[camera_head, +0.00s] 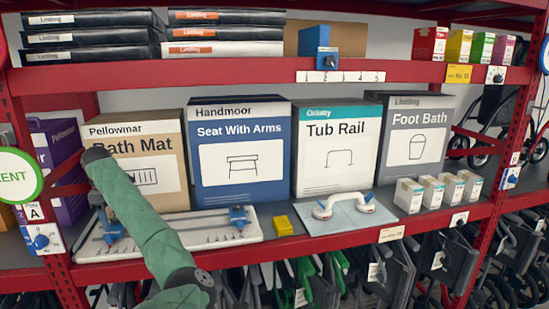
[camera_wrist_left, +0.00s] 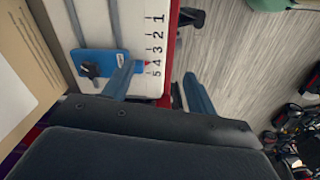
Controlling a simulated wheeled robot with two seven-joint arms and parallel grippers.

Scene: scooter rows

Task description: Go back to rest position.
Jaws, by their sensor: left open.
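My left arm (camera_head: 135,215), in a green sleeve, rises from the bottom of the head view and crosses in front of the shelf at the left. Its gripper cannot be made out there. Near one finger is a white board (camera_wrist_left: 95,22) numbered 1 to 5, with a blue slider (camera_wrist_left: 97,62) that has a black knob. I cannot tell whether the finger touches it. My right gripper is in neither view.
A red shelf edge (camera_head: 330,240) runs across the front. Behind my arm stand a Bath Mat box (camera_head: 165,165) and a Seat With Arms box (camera_head: 240,150). A yellow block (camera_head: 283,225) lies beside the white board. Folded wheelchairs (camera_head: 385,275) stand below. The wrist view shows floor (camera_wrist_left: 245,55).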

